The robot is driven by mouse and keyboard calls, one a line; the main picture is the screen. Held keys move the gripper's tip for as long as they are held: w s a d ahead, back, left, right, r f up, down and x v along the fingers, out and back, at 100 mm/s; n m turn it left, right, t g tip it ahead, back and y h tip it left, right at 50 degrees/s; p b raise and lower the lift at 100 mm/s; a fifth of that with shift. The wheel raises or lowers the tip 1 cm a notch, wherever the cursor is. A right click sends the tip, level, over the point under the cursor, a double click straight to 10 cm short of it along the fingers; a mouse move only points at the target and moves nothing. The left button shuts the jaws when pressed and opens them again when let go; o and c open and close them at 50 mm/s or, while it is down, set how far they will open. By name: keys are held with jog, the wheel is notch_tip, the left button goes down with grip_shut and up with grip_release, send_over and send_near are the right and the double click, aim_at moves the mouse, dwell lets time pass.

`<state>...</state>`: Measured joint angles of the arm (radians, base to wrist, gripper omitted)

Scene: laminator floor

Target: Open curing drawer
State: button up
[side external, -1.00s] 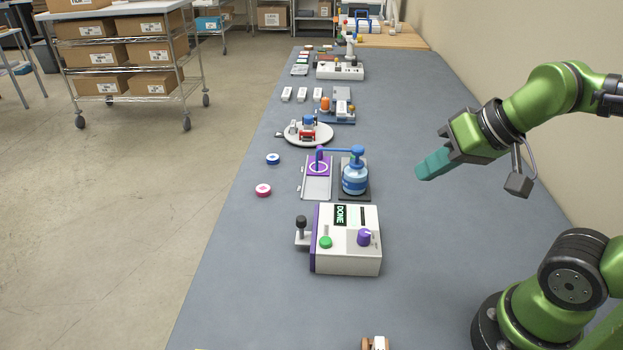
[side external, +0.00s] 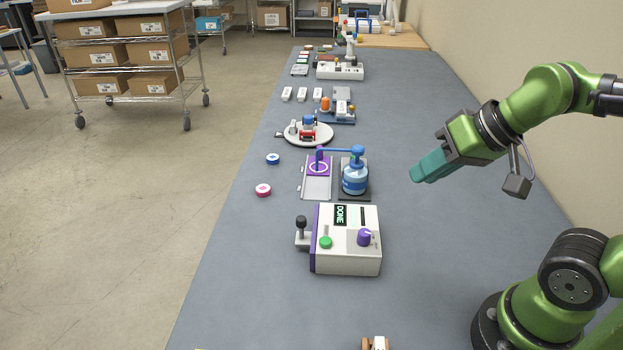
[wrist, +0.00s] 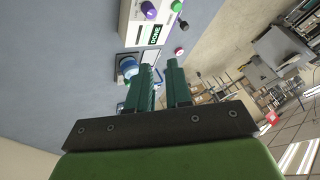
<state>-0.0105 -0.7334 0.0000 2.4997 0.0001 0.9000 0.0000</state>
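The curing unit is a white box (side external: 345,255) on the near half of the bench, with a purple left edge panel, a green button (side external: 325,242), a purple knob (side external: 364,237) and a display (side external: 341,215) reading DONE. A black-knobbed handle (side external: 301,223) stands at its left side. The drawer looks shut. The box also shows at the top of the wrist view (wrist: 133,22). My gripper (side external: 415,173) hangs in the air to the right of and beyond the box, touching nothing. In the wrist view its teal fingers (wrist: 161,76) are apart with an empty gap.
A blue pump bottle (side external: 355,178) and a purple-and-grey slide plate (side external: 317,183) stand just behind the box. A blue disc (side external: 273,159) and a pink disc (side external: 263,190) lie near the left bench edge. The bench left of the box is clear.

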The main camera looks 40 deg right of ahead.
jog(key=o, duration=0.5)
jog(key=w+a+n+g, duration=0.1)
jog(key=w+a+g, duration=0.1)
jog(key=w, duration=0.5)
jog(key=shift+w+a+f+n+g, duration=0.3)
jog(key=shift+a+n+g, duration=0.1)
jog(key=shift+a, duration=0.35)
jog(key=n+g+h, duration=0.2)
jog(key=g, duration=0.2)
send_over(301, 218)
notch_tip(301, 218, down, 17)
jog(key=shift+r, duration=0.15)
grip_shut()
